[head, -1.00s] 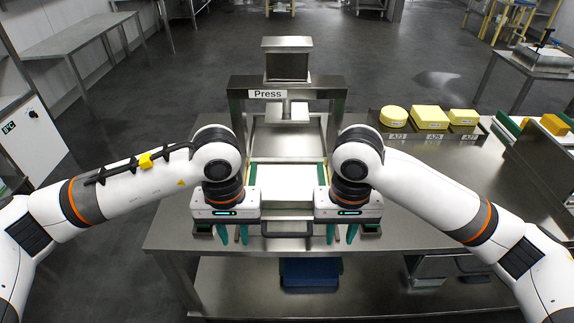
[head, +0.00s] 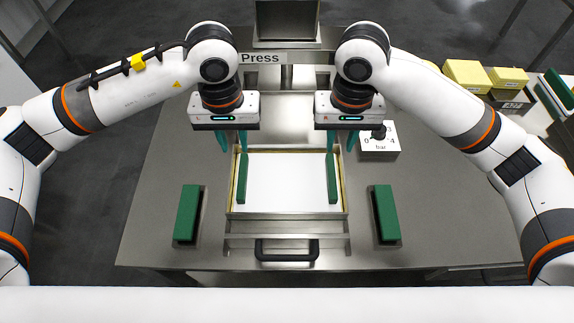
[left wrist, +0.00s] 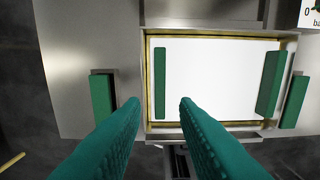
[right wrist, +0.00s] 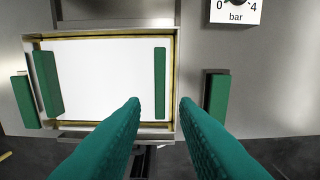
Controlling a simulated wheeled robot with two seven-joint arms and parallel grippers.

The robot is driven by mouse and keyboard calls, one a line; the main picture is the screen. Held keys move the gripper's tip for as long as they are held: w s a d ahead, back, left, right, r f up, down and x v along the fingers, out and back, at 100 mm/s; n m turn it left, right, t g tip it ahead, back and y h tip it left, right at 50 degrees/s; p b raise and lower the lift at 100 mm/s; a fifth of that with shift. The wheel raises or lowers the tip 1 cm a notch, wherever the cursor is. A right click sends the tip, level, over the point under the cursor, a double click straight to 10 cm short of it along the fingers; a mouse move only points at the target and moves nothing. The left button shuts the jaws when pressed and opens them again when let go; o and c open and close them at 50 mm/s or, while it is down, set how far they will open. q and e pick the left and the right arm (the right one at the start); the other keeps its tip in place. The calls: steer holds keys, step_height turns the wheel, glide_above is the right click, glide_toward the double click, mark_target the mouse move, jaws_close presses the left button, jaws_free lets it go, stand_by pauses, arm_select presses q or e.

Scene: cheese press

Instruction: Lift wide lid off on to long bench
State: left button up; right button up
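The wide lid (head: 288,190) is a white plate with two upright green grips, the left one (head: 242,178) and the right one (head: 331,178). It lies inside a yellow-edged steel frame (head: 288,213) in front of the press. It also shows in the left wrist view (left wrist: 215,80) and the right wrist view (right wrist: 100,80). My left gripper (head: 231,145) is open and empty near the frame's back left corner in the head view. My right gripper (head: 342,145) is open and empty near the back right corner. Neither touches a grip.
The steel bench (head: 440,220) has bare room on both sides. Green blocks stand left (head: 187,213) and right (head: 384,213) of the frame. A black handle (head: 287,250) is at the front. A bar dial (head: 378,140) and yellow cheeses (head: 467,75) are at the right.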

mark_target(242, 175)
arm_select(q)
steer(key=shift+s, duration=0.25)
arm_select(e)
steer(key=shift+s, duration=0.25)
